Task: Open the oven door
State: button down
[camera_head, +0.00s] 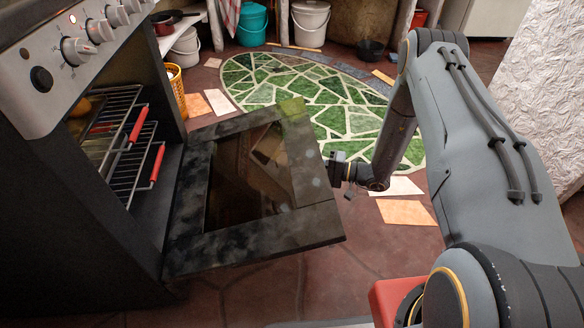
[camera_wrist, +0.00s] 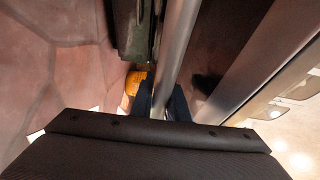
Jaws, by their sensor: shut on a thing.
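The oven (camera_head: 70,215) stands at the left in the head view. Its dark door (camera_head: 265,236) with a glass pane is swung down and out, close to level, and the inside shows. My gripper (camera_head: 338,172) is at the door's outer edge, on the far side from the oven. In the wrist view, a metal handle bar (camera_wrist: 178,50) runs between the two dark fingers of my gripper (camera_wrist: 162,103), which are shut on it. The handle is mostly hidden behind the door edge in the head view.
Wire racks with red-tipped fronts (camera_head: 140,125) sit inside the oven. Control knobs (camera_head: 78,50) line its front panel. A green mosaic (camera_head: 330,95) lies in the floor behind the door. Floor in front is clear.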

aim_at(319, 160)
jog(key=shift+a+r+p, duration=0.2)
jog(key=shift+r+p, duration=0.35)
jog(key=shift+r, duration=0.35)
jog(key=shift+a+r+p, duration=0.2)
jog(key=shift+r+p, duration=0.3)
jog(key=shift+r, duration=0.35)
jog(key=c, duration=1.7)
grip_release()
jog(key=shift+d, duration=0.1)
jog(key=shift+p+v, duration=1.05)
jog(key=shift+v, duration=2.85)
jog(key=shift+r+p+v, duration=0.1)
jog(key=shift+p+v, duration=0.1)
jog(key=shift+v, duration=2.05)
jog(key=shift+r+p+v, duration=0.15)
jog(key=shift+p+v, duration=0.05)
jog(key=shift+v, duration=2.05)
